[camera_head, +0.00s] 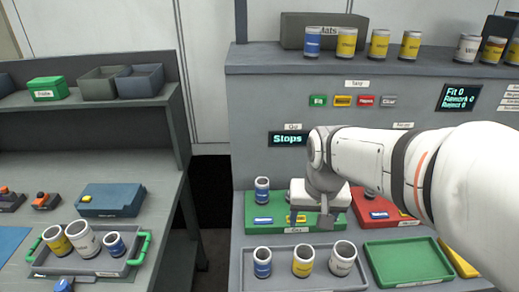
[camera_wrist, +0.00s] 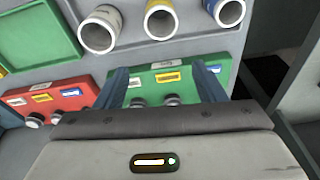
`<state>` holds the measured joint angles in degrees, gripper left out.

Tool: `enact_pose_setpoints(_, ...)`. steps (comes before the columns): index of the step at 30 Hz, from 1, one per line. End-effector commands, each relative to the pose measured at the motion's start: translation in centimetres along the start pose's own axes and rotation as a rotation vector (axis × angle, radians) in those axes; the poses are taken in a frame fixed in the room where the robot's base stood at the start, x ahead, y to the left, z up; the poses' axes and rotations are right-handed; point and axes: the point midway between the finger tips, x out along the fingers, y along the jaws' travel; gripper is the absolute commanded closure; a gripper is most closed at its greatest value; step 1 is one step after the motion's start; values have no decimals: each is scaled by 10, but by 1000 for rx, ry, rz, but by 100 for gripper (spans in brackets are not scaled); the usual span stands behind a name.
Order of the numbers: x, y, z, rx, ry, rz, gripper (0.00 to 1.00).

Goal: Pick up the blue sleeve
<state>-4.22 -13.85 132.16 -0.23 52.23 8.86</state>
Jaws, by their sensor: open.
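Several blue-banded sleeves are in view in the head view. One blue sleeve (camera_head: 262,191) stands upright at the back left of the green fixture (camera_head: 256,222). Another blue sleeve (camera_head: 262,263) stands on the front ledge, and it also shows in the wrist view (camera_wrist: 230,12). One more blue sleeve (camera_head: 115,246) is in the left tray, and another blue sleeve (camera_head: 312,42) is on the top shelf. My gripper (camera_wrist: 163,76) is open and empty over the green fixture, right of the sleeve there. Its fingers are partly hidden by the arm in the head view.
A yellow sleeve (camera_head: 303,262) and a white sleeve (camera_head: 343,258) stand beside the front blue one. A red fixture (camera_head: 374,209) and an empty green tray (camera_head: 408,262) lie to the right. A dark gap (camera_head: 210,190) separates the left bench from the loader.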

Motion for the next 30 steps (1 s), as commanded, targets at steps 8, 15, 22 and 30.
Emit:
enact_pose_setpoints(8,10,-53,-109,133,-91,12,37)
enact_pose_setpoints(15,48,-96,-167,229,-143,33,37)
enact_pose_setpoints(22,69,-113,-183,266,-161,44,37)
enact_pose_setpoints(30,97,-112,-181,269,-163,45,37)
